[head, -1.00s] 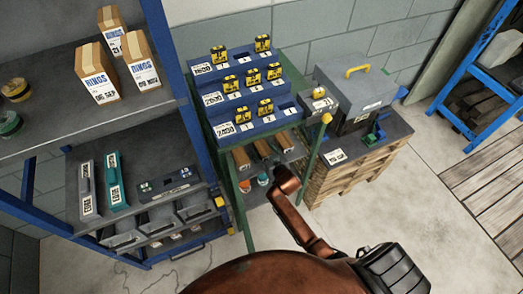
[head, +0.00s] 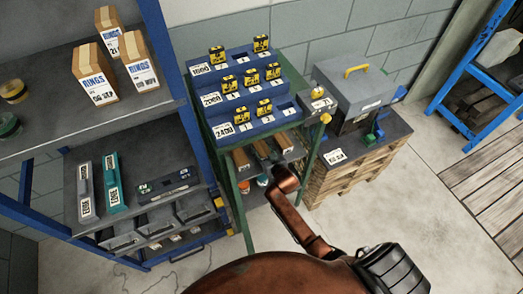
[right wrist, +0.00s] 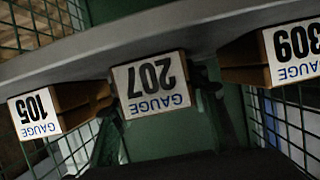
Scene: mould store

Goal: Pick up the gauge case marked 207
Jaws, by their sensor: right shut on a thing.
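The gauge case marked 207 (right wrist: 152,85) is in the middle of the right wrist view, its white end label upside down. It sits between the case marked 105 (right wrist: 48,110) and the case marked 309 (right wrist: 290,52). My right gripper (right wrist: 157,78) is shut on the 207 case, with dark finger parts at both its sides. In the head view the cases are brown blocks on the shelf under the blue stepped rack, the middle one (head: 262,149) included. My copper right arm reaches there and its fingers are hidden. My left gripper is not in view.
The green stand (head: 243,222) has mesh sides and a grey shelf edge (right wrist: 200,32) close to the cases. The blue rack (head: 240,106) with yellow-black pieces is above. A pallet stack (head: 350,170) with a grey toolbox (head: 355,90) stands right, blue shelving left.

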